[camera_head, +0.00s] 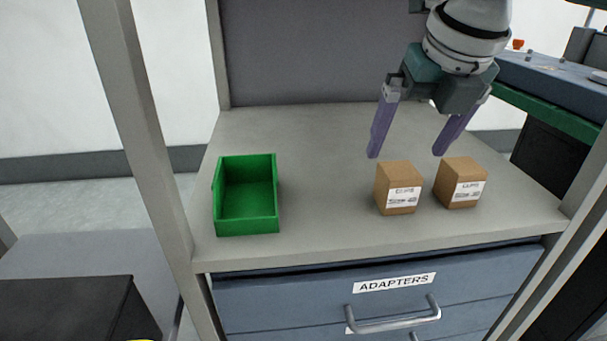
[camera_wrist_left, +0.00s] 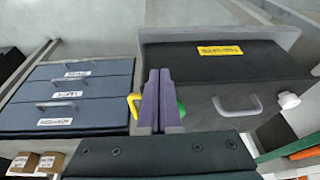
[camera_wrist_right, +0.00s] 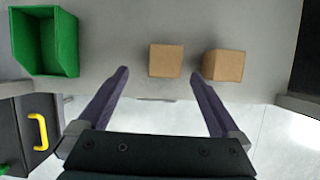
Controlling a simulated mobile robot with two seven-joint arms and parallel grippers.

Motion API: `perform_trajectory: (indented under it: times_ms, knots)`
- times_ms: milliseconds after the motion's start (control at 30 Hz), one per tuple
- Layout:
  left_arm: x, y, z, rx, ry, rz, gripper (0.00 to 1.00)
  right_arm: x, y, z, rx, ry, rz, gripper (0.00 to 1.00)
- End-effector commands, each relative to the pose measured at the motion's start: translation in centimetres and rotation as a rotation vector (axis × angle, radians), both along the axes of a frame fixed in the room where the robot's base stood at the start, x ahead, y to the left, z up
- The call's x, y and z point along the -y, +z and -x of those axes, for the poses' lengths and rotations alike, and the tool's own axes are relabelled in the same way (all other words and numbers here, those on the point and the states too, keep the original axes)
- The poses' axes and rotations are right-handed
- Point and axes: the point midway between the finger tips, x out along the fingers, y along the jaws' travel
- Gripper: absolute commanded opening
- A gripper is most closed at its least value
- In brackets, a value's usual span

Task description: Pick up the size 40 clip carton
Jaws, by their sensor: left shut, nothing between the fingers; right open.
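Two small brown cartons stand side by side on the grey shelf in the head view, a left carton (camera_head: 398,180) and a right carton (camera_head: 461,178). Each has a white label whose size number is too small to read. My right gripper (camera_head: 405,153) is open and empty, its purple fingers pointing down just behind and above the cartons. In the right wrist view, one carton (camera_wrist_right: 166,60) lies between the lines of the open fingers (camera_wrist_right: 158,75) and the other (camera_wrist_right: 223,66) is beside the right fingertip. My left gripper (camera_wrist_left: 159,75) is shut and empty, away from the cartons.
A green open bin (camera_head: 227,226) stands at the shelf's left. Blue drawers labelled ADAPTERS (camera_head: 395,283) are below the shelf. Rack posts (camera_head: 138,120) border the shelf. The shelf between bin and cartons is clear.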

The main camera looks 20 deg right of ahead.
Motion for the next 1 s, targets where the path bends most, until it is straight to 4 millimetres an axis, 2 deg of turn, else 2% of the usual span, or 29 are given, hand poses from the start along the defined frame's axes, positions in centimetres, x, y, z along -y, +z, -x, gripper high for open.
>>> perform_trajectory:
  times_ms: [33, 300, 467, 700, 800, 1000]
  knots:
    - [0.1, -0.8, 0.0, 0.001, 0.001, 0.001, 0.00, 0.5, -0.5, -0.3, 0.001, 0.011, 0.011, 1.00]
    - [0.2, -2.2, 0.0, 0.001, 0.004, 0.007, 0.00, 0.9, -3.8, -1.7, -0.001, 0.023, 0.017, 1.00]
    - [0.2, -2.8, 0.0, 0.001, 0.003, 0.007, 0.00, 1.1, -5.0, -2.2, 0.000, 0.023, 0.018, 1.00]
    - [0.2, -4.8, 0.0, 0.001, 0.003, 0.005, 0.00, 1.6, -8.6, -3.4, -0.001, 0.023, 0.017, 1.00]
    - [0.1, -5.0, 0.0, 0.001, 0.001, 0.003, 0.00, 1.7, -9.2, -3.7, 0.001, 0.024, 0.017, 1.00]
    - [-0.1, -4.9, 0.0, 0.000, -0.002, -0.003, 0.00, 1.7, -9.1, -3.8, 0.002, 0.024, 0.018, 1.00]
